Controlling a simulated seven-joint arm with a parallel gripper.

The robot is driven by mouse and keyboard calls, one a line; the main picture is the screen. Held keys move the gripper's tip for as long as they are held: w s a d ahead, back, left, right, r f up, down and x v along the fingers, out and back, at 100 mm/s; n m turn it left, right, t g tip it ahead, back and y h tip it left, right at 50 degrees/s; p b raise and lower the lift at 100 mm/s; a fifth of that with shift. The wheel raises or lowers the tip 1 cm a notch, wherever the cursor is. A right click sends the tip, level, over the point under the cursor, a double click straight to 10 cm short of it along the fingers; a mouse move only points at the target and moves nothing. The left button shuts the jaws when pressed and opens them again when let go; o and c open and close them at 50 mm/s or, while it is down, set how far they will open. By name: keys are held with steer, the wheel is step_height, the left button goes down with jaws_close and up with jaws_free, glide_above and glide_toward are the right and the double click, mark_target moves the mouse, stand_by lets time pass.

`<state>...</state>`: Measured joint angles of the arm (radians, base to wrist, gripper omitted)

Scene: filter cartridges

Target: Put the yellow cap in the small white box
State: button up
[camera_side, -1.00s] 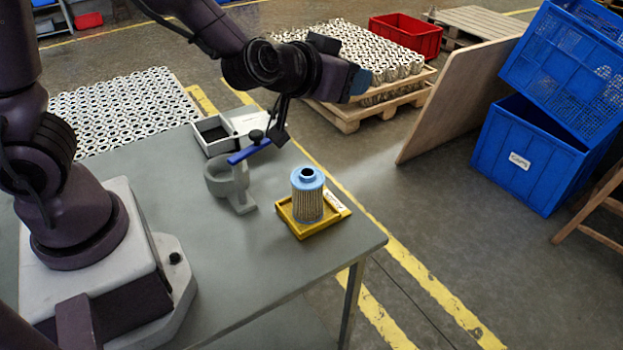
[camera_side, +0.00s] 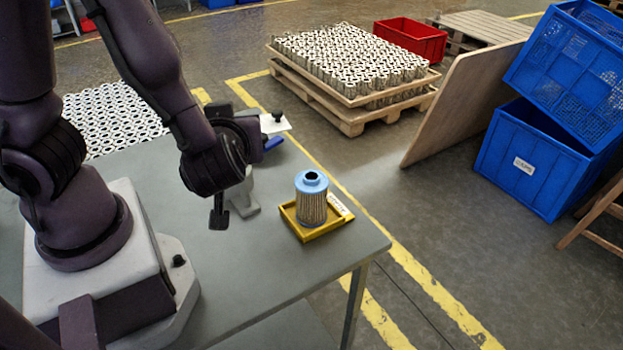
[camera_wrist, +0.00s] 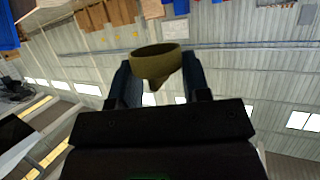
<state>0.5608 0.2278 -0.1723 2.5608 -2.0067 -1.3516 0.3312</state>
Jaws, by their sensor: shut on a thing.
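The yellow cap, an olive-yellow ring with a tapered lower part, is between my fingertips in the wrist view (camera_wrist: 157,62). My gripper (camera_wrist: 158,76) is shut on it. In the side view my gripper (camera_side: 256,138) points to the right above the back of the table, and I cannot make out the cap there. The small white box is mostly hidden behind my gripper. Only a white part at its right end (camera_side: 270,125) shows, with a black knob in front of it.
A grey holder (camera_side: 243,197) with a blue lever stands partly hidden behind my arm. A blue-topped filter cartridge (camera_side: 312,205) stands in a yellow tray (camera_side: 304,236) near the table's right edge. The table front is clear. Pallets and blue crates (camera_side: 535,160) stand beyond.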

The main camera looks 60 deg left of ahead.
mark_target(312, 176)
steer(key=shift+w, duration=0.1)
steer(key=w+f, duration=0.2)
steer(key=w, duration=0.2)
steer(key=w+f, duration=0.3)
steer(key=w, duration=0.1)
steer(key=w+f, duration=0.3)
steer(key=w, duration=0.1)
steer(key=shift+w+f, duration=0.4)
steer(key=shift+f, duration=0.05)
steer(key=shift+w+f, duration=0.25)
steer(key=shift+f, duration=0.7)
steer(key=shift+w+f, duration=0.25)
steer(key=shift+f, duration=0.65)
steer(key=shift+f, duration=0.1)
steer(key=o, duration=0.9)
steer(key=shift+f, duration=0.1)
steer(key=shift+d, duration=0.1)
